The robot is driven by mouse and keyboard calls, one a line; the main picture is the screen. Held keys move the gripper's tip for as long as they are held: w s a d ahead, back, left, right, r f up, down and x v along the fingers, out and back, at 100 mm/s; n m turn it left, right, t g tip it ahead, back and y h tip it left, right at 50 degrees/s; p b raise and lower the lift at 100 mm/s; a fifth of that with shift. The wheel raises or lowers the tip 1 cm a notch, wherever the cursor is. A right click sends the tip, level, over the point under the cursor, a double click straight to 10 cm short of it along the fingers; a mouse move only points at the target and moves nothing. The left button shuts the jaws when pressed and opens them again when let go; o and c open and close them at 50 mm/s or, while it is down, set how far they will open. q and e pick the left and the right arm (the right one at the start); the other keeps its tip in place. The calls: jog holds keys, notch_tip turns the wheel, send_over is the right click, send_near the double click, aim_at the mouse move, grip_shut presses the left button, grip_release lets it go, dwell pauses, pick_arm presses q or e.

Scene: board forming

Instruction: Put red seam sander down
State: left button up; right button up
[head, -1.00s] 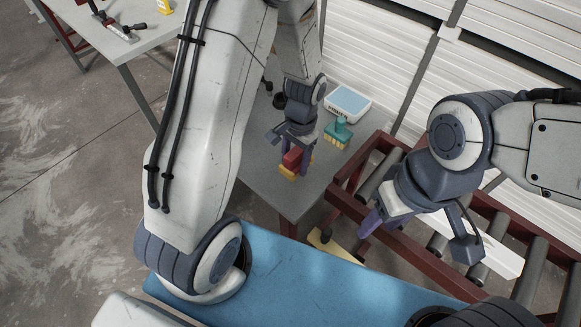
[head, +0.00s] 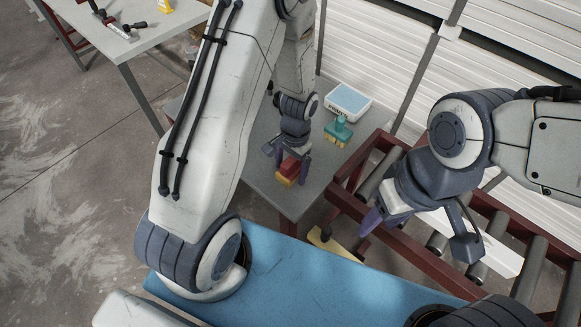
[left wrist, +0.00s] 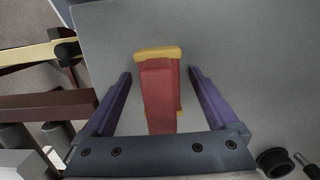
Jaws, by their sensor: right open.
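The red seam sander (head: 290,166) has a red body and a yellow base (head: 285,181). It is at the near end of the grey table (head: 262,182). In the left wrist view, the sander (left wrist: 159,95) lies between the two purple fingers of my left gripper (left wrist: 160,80), with a gap on each side. My left gripper (head: 291,166) is open around it, low over the table top. My right gripper (head: 415,232) is open and empty above the roller conveyor, away from the sander.
A teal brush with yellow bristles (head: 338,131) and a white tray with a blue inside (head: 348,102) are farther back on the grey table. The red-framed roller conveyor (head: 348,188) is to the right. A blue surface (head: 300,275) is in front. Bare table lies left of the sander.

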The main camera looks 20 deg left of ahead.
pick_arm(q)
jog(key=r, duration=0.4)
jog(key=w+r, duration=0.1)
jog(key=r, duration=0.6)
jog(key=shift+w+d+r, duration=0.2)
jog(key=shift+d+r, duration=0.05)
jog(key=shift+r, duration=0.1)
jog(key=shift+s+d+r, duration=0.1)
jog(key=shift+d+r, duration=0.05)
jog(key=shift+r, duration=0.2)
jog(key=s+d+r+m, duration=0.1)
jog(key=s+d+r, duration=0.2)
jog(key=s, duration=0.3)
jog(key=s+d+r+m+t+h, duration=0.1)
jog(key=s+d+r, duration=0.2)
jog(key=s+d, duration=0.2)
jog(key=s+d+r+m, duration=0.1)
jog(key=s+d+r, duration=0.2)
jog(key=s, duration=0.5)
jog(key=shift+d+r, duration=0.4)
jog(key=shift+r, duration=0.05)
jog(key=shift+w, duration=0.1)
